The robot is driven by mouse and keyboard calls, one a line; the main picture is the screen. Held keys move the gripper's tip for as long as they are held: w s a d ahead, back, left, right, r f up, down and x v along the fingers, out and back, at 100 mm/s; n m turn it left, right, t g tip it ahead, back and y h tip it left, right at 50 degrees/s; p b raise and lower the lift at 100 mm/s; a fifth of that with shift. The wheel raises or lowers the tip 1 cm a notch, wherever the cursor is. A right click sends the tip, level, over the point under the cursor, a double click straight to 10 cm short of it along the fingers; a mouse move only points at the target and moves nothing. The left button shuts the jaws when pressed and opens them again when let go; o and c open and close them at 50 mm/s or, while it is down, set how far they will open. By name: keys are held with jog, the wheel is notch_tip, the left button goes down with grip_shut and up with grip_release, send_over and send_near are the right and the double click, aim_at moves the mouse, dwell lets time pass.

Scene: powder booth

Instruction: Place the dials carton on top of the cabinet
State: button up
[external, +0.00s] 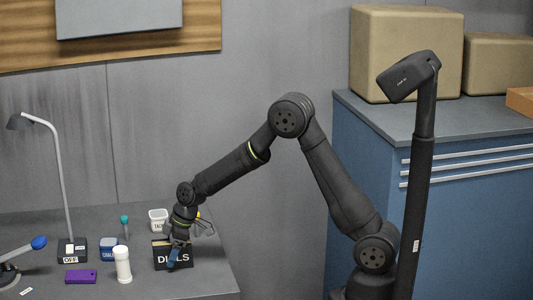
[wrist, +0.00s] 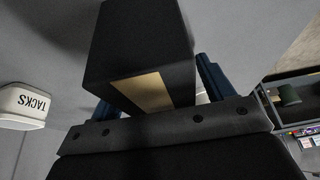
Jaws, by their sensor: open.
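The dials carton (external: 196,258) is a black box with a white DIALS label, standing on the grey table on the left in the external view. My gripper (external: 178,252) is down at the carton, partly covering its front. In the wrist view the black carton (wrist: 135,45), with a tan patch, sits between the two blue fingers of my gripper (wrist: 156,88). The jaws are open around it; contact cannot be told. The blue cabinet (external: 470,220) with a grey top (external: 440,118) stands on the right.
A tacks tub (external: 158,217) is behind the carton. A white bottle (external: 122,265), purple box (external: 81,276) and lamp (external: 62,180) stand to the left. A dark post (external: 418,190) rises before the cabinet.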

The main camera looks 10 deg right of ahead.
jog(key=shift+r, duration=0.45)
jog(key=shift+o, duration=0.5)
jog(key=v, duration=1.7)
jog(key=shift+w, duration=0.4)
jog(key=shift+d, duration=0.1)
